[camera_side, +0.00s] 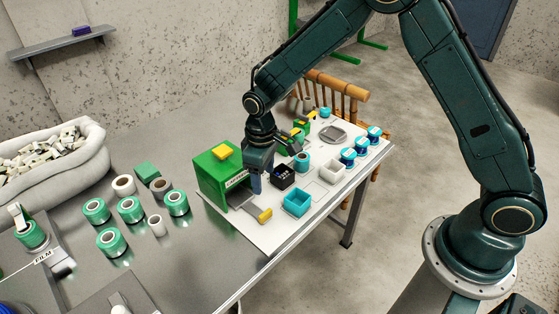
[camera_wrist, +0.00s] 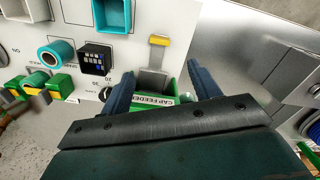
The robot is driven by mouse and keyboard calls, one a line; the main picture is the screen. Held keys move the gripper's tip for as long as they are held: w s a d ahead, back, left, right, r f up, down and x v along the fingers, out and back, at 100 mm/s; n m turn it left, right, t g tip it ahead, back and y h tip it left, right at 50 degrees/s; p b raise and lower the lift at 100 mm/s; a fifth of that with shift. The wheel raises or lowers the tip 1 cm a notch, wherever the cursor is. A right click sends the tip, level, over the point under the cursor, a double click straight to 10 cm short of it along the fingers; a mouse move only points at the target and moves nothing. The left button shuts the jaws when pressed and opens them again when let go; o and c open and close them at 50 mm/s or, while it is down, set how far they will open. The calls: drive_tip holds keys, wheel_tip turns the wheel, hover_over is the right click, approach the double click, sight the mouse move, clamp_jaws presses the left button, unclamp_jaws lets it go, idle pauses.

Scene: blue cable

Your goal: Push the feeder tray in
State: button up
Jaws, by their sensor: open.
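The green cap feeder (camera_side: 215,172) stands on the white board, with a yellow block on top. Its grey feeder tray (camera_side: 242,200) sticks out of the front and ends in a yellow handle (camera_side: 265,215). In the wrist view the tray (camera_wrist: 157,58) and its yellow handle (camera_wrist: 160,41) show ahead of the fingers. My gripper (camera_side: 257,182) points down at the feeder's front, behind the handle; its fingers (camera_wrist: 158,86) are apart with nothing held. The feeder's label (camera_wrist: 153,102) shows between them, and the rest of the feeder is mostly hidden there.
A teal open box (camera_side: 297,201), a black bin (camera_side: 283,177) and a teal ring (camera_side: 302,162) stand right of the gripper. Green-and-white rolls (camera_side: 130,208) stand on the metal table at left. The board in front of the handle is clear.

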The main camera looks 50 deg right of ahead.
sight(265, 213)
drive_tip(key=m, duration=0.4)
drive_tip(key=shift+m, duration=0.4)
drive_tip(key=shift+f, duration=0.1)
drive_tip(key=shift+f, duration=6.75)
clamp_jaws()
drive_tip(key=shift+w, duration=2.25)
